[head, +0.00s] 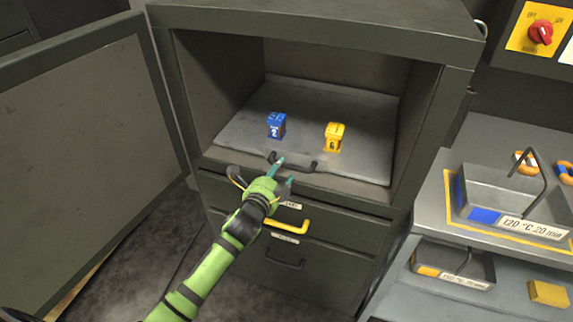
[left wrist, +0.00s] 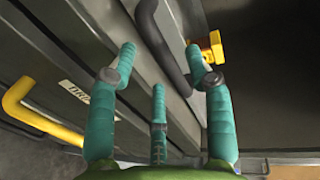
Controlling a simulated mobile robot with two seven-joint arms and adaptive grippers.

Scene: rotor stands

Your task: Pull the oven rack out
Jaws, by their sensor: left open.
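The oven rack (head: 330,98) is a flat grey tray inside the open dark chamber, with a dark bar handle (head: 307,168) at its front edge. A blue block (head: 276,124) and a yellow block (head: 334,136) stand upright on it. My left gripper (head: 281,172) is open at the left part of the handle. In the left wrist view the dark handle (left wrist: 163,52) runs between the spread teal fingers; I cannot tell whether they touch it. The yellow block (left wrist: 211,44) shows beyond one fingertip. My right gripper is not in view.
The oven door (head: 75,125) stands open at the left. Below the chamber is a drawer with a yellow handle (head: 286,227), also in the left wrist view (left wrist: 38,115). A side shelf at the right holds a labelled tray (head: 495,190). A red knob (head: 540,32) sits at upper right.

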